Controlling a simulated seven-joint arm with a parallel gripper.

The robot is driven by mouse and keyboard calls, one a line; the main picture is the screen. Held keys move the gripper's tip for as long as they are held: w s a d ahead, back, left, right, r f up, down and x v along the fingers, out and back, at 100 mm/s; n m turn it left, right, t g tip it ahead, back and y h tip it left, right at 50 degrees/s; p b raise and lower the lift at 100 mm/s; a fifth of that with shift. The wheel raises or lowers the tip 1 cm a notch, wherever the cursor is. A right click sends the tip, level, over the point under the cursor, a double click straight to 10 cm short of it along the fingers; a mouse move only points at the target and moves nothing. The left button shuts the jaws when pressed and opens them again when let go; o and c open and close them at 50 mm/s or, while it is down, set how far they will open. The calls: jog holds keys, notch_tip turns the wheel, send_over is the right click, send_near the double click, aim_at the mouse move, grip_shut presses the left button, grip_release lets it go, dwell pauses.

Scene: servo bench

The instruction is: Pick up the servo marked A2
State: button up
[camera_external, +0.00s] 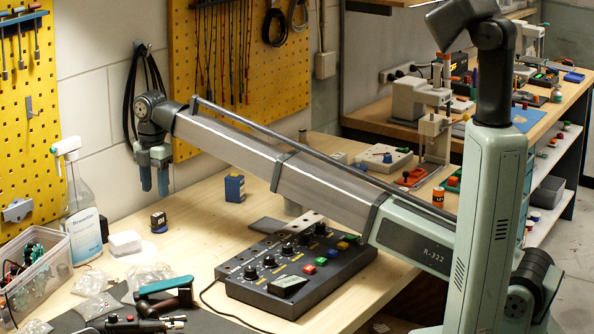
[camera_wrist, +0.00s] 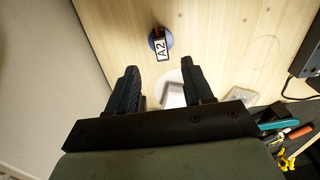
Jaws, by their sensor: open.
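The servo marked A2 (camera_wrist: 160,43) shows in the wrist view as a small dark block with a blue edge, an orange-red bit and a white label. It lies just beyond the fingertips, roughly in line with the gap between them. In the external view, the small dark servo with a pale label (camera_external: 158,222) on the bench appears to be the same one. My gripper (camera_external: 155,188) hangs fingers down above it, clearly apart from it. In the wrist view my gripper (camera_wrist: 159,67) is open, with nothing between its fingers.
A white box (camera_external: 125,243) stands near the servo, with a spray bottle (camera_external: 82,215) to its left. A blue block (camera_external: 234,187) stands to the right. A control box (camera_external: 295,268) lies in front, with tools and bags nearby. The wall is close behind.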

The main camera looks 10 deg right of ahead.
aim_at(158, 214)
notch_tip(158, 214, down, 9)
jog(key=shift+s+f, duration=0.1)
dwell(0.5)
grip_shut()
dwell(0.3)
